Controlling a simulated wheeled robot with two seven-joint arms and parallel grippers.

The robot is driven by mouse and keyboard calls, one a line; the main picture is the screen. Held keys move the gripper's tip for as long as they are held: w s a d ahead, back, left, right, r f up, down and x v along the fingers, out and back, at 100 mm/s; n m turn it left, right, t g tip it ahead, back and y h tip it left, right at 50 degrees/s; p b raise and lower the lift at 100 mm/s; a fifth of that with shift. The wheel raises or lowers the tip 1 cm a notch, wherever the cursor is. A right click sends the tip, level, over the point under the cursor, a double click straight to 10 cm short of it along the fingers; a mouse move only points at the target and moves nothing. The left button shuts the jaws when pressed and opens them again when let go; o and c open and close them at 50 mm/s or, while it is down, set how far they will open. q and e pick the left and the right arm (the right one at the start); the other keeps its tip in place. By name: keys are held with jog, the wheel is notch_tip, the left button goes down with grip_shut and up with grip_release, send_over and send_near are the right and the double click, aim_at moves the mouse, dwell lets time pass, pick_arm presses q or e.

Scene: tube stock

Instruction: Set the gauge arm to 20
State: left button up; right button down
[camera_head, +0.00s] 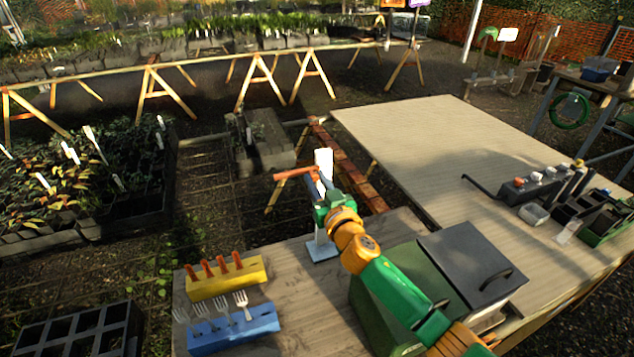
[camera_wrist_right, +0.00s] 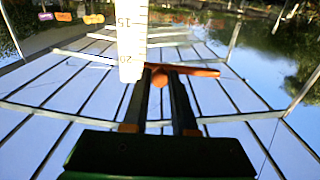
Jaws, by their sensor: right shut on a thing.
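In the wrist view the scale (camera_wrist_right: 131,40) shows 15 and 20. The orange arm (camera_wrist_right: 195,71) lies beside its lower end, slightly below the 20 in the picture; the exact reading is unclear. My right gripper (camera_wrist_right: 161,85) is shut on the arm's orange knob. My left gripper is not in view.
A yellow block (camera_head: 227,279) with orange-handled tools and a blue block (camera_head: 235,331) with forks stand left of the gauge. A green box with a dark lid (camera_head: 470,262) stands to the right. The large tabletop (camera_head: 420,140) behind is mostly clear.

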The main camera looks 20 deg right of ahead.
jog(key=c, duration=0.7)
grip_release()
jog(key=s, duration=0.7)
jog(key=shift+d+b, duration=0.15)
jog(key=shift+b, duration=0.2)
jog(key=shift+f, duration=0.1)
